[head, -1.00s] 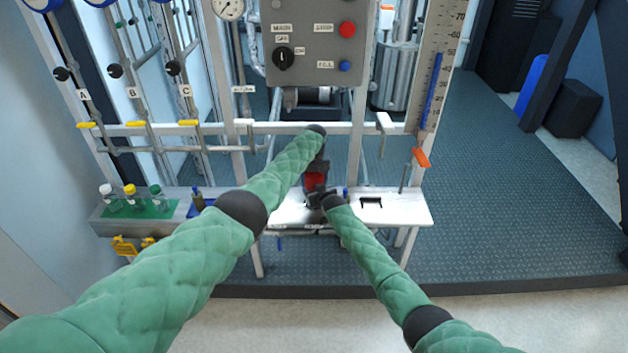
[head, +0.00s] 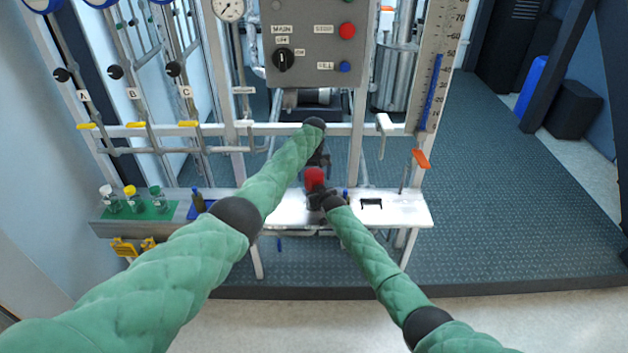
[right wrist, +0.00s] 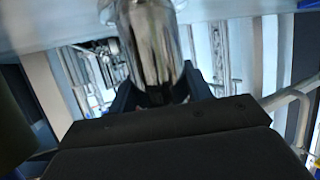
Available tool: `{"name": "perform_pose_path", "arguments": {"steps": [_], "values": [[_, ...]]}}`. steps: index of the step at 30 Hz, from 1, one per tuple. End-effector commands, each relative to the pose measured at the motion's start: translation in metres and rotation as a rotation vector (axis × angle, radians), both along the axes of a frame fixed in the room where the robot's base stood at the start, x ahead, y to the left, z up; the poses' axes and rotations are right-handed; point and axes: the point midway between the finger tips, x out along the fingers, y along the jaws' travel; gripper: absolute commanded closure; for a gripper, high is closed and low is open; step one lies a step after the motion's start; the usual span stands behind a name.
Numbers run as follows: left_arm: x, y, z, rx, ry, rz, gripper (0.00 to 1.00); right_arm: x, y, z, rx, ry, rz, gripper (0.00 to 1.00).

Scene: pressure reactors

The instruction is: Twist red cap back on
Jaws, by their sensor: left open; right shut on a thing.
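The red cap (head: 314,178) shows at the front of the white bench, directly above my right gripper. It appears to sit on top of the vessel, but I cannot tell whether it is seated tightly. A shiny metal vessel (right wrist: 155,45) stands between the jaws of my right gripper (head: 318,199), which is shut on it. In the head view the vessel is mostly hidden by the cap and gripper. My left gripper (head: 319,160) is open, just behind and above the red cap and apart from it; its fingers are dark and small in the picture.
The white bench (head: 410,208) has free room right of the vessel, near a dark rectangular cutout. Small bottles with white, yellow and green caps stand on a green mat (head: 170,210) at left. A grey control box (head: 316,40) and a pipe rail (head: 270,128) are behind.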

Motion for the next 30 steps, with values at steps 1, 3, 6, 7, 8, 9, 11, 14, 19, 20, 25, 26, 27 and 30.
{"name": "perform_pose_path", "arguments": {"steps": [1,3,6,7,8,9,11,14,19,20,25,26,27,30], "values": [[0.0,0.0,0.005,0.0,-0.001,0.0,0.13,-0.001,-0.001,-0.002,-0.001,0.003,-0.001,1.0],[0.0,-0.001,0.011,0.0,-0.001,0.0,0.13,-0.001,-0.001,-0.002,-0.001,0.003,-0.001,1.0],[0.0,0.0,0.014,0.001,0.0,0.0,0.13,-0.001,-0.001,-0.002,-0.001,0.003,-0.001,1.0],[-0.001,0.0,0.015,0.001,0.001,0.001,0.13,-0.001,-0.001,-0.002,-0.001,0.003,-0.001,1.0],[-0.001,0.0,0.015,0.001,0.001,0.001,0.13,-0.001,-0.001,-0.002,-0.001,0.003,-0.001,1.0],[-0.001,0.0,0.015,0.001,0.001,0.001,0.13,-0.001,-0.001,-0.002,-0.001,0.003,-0.001,1.0],[-0.001,0.0,0.015,0.001,0.001,0.001,0.13,-0.001,-0.001,-0.002,-0.001,0.003,-0.001,1.0],[0.0,0.0,0.015,0.001,0.001,0.001,0.17,-0.001,-0.001,-0.002,-0.001,0.003,-0.001,1.0],[0.0,-0.003,0.024,-0.003,-0.001,0.056,0.17,-0.001,-0.001,-0.002,-0.001,0.003,-0.001,1.0],[0.0,-0.004,0.027,-0.004,-0.001,0.079,0.17,-0.001,-0.001,-0.002,-0.001,0.003,-0.001,1.0],[0.0,-0.003,0.043,-0.003,0.0,0.216,0.17,-0.001,-0.001,-0.002,-0.001,0.003,-0.001,1.0],[0.0,-0.003,0.045,-0.003,0.001,0.236,0.17,-0.001,-0.001,-0.002,-0.001,0.003,-0.001,1.0],[0.0,-0.002,0.048,-0.002,0.0,0.256,0.17,-0.001,-0.001,-0.002,-0.001,0.003,-0.001,1.0],[0.0,0.0,0.05,0.0,0.0,0.285,0.17,-0.001,-0.001,-0.002,-0.001,0.003,-0.001,1.0]]}}
